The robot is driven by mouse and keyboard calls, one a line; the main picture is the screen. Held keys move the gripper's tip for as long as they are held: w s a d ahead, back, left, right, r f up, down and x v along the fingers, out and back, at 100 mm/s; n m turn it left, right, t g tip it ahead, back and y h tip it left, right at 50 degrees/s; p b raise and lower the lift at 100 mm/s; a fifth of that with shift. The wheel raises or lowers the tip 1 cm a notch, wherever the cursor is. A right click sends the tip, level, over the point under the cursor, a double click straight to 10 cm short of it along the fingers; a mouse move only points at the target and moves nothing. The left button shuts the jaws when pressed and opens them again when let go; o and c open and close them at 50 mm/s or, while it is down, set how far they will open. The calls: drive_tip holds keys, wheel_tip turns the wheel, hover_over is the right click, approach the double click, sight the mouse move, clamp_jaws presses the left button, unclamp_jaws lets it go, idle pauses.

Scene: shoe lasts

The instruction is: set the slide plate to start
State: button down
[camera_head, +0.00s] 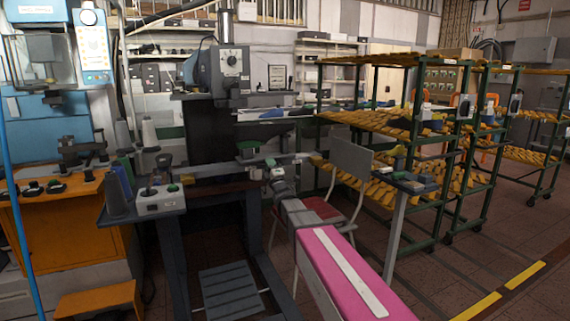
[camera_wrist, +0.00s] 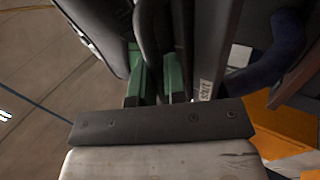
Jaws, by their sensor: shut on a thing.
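My gripper (camera_head: 277,172) is at the right end of a long pale grey bar at the dark machine in the head view. This bar seems to be the slide plate (camera_head: 215,168). A dark strip with screws (camera_wrist: 160,122) crosses in front of a worn pale surface (camera_wrist: 165,160). A pale strip with small lettering (camera_wrist: 206,90) stands just right of the fingers; I cannot read it.
A grey control box (camera_head: 160,200) and dark thread cones (camera_head: 117,195) stand left of the bar. A chair (camera_head: 345,175) is close on the right. Green racks (camera_head: 440,150) of yellow lasts stand behind it. Open floor (camera_head: 500,250) lies at the right.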

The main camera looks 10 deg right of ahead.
drive_tip(key=s+a, duration=0.1)
drive_tip(key=a, duration=0.4)
drive_tip(key=s+a, duration=0.1)
drive_tip(key=a, duration=0.1)
drive_tip(key=shift+s+a+f, duration=0.1)
drive_tip(key=shift+s+a, duration=0.15)
drive_tip(key=shift+s, duration=0.05)
drive_tip(key=c, duration=1.2)
unclamp_jaws()
approach(251, 163)
drive_tip(key=v, duration=0.3)
drive_tip(key=shift+a, duration=0.15)
